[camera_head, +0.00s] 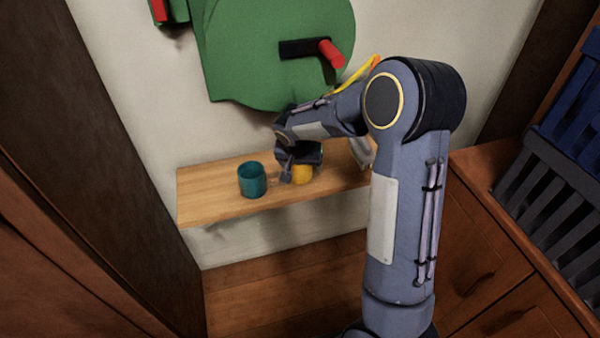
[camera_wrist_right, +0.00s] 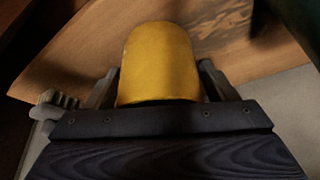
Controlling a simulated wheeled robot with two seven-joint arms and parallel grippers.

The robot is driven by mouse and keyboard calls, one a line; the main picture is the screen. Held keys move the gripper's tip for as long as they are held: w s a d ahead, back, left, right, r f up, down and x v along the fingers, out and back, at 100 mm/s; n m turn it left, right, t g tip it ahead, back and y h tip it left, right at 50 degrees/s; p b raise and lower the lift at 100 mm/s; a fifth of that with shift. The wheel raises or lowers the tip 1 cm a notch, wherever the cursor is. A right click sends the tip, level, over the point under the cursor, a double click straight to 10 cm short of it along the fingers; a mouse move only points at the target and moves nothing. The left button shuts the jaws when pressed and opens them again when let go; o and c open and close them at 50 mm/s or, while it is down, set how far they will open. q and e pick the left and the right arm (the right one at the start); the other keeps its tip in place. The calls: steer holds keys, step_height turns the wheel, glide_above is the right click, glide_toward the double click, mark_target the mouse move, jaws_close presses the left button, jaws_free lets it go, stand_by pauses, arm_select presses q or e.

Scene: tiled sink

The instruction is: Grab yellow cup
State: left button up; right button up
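The yellow cup (camera_head: 302,174) stands on the wooden shelf (camera_head: 212,198), partly hidden by my right gripper (camera_head: 293,172). In the right wrist view the yellow cup (camera_wrist_right: 160,62) fills the space between the two fingers of my right gripper (camera_wrist_right: 160,75). One finger is on each side of the cup, with what looks like a narrow gap at each. The gripper looks open around the cup, though contact is hard to judge. My left gripper is not in view.
A teal cup (camera_head: 252,180) stands on the shelf just left of my right gripper. A green board with a red-ended handle (camera_head: 331,54) is on the wall above. Wooden drawers (camera_head: 490,240) and dark slatted crates (camera_head: 555,205) are at the right.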

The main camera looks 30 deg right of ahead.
steer(key=c, duration=0.9)
steer(key=shift+r, duration=0.1)
